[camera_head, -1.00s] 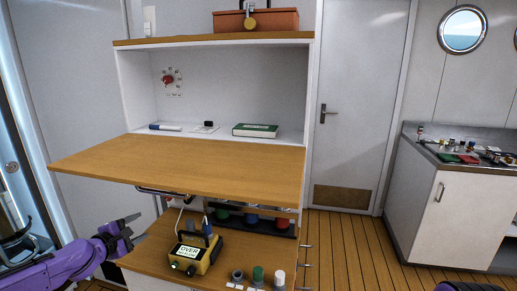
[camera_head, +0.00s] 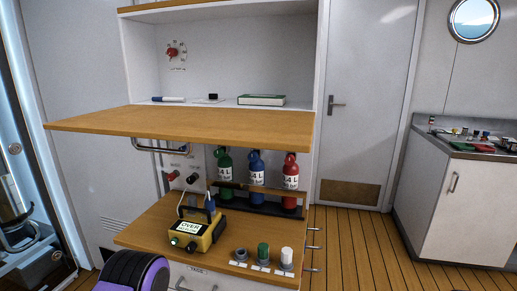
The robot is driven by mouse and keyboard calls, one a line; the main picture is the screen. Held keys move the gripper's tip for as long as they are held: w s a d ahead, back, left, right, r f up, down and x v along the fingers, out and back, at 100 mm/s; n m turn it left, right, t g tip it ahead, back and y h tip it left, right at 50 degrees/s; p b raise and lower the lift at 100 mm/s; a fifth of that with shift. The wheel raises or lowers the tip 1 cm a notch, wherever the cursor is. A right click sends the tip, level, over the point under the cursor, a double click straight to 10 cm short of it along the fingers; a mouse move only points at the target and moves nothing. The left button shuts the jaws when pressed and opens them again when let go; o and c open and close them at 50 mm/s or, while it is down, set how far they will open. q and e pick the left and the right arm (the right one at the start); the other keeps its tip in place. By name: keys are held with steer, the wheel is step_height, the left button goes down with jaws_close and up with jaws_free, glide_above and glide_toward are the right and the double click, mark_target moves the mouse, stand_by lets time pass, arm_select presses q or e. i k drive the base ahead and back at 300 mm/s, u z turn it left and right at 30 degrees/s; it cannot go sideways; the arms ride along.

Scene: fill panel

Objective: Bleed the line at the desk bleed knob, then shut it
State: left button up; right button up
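A white panel (camera_head: 184,164) under the raised wooden board carries a red knob (camera_head: 173,175) and a black knob (camera_head: 192,179). Their labels are too small to read, so I cannot tell which is the bleed knob. A yellow meter (camera_head: 199,236) with a display reading "OVER" stands on the lower wooden desktop, with a blue-tipped piece (camera_head: 210,205) behind its handle. Green (camera_head: 225,176), blue (camera_head: 256,178) and red (camera_head: 290,182) cylinders stand in a rack behind it. Only a purple and black part of my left arm shows at the bottom left; neither gripper is visible.
The wooden board (camera_head: 190,121) overhangs the knobs and cylinders. Grey, green and white caps (camera_head: 263,254) stand at the desktop's front edge. A red dial knob (camera_head: 172,53) is on the upper back wall. Wooden floor (camera_head: 350,248) is clear to the right.

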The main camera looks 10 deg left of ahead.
mark_target(171, 177)
steer(key=z, duration=0.15)
steer(key=k, duration=0.3)
steer(key=u, duration=1.05)
steer(key=i, duration=0.5)
steer(key=z, duration=0.05)
